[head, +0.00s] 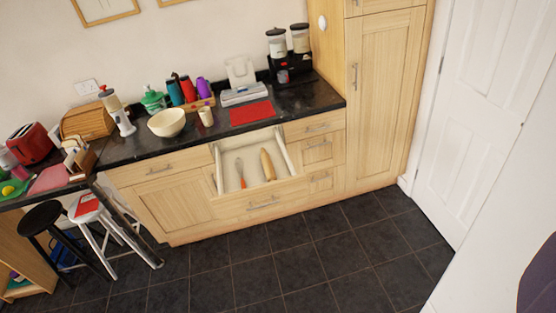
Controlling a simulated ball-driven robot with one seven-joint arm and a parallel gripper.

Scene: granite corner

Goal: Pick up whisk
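An open drawer (278,199) sticks out of the wooden counter cabinet. In it lies a slim utensil with an orange-red end (242,181); it may be the whisk, but it is too small to tell. A wooden rolling pin (267,165) lies to its right, apart from it. No other whisk-like thing is clear in the head view. My gripper is not in view.
The dark countertop (215,135) above holds a cream bowl (167,123), a cup (206,116), a red mat (251,112) and a coffee machine (291,65). Stools (92,215) stand at left. The dark tiled floor (280,265) before the drawer is clear.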

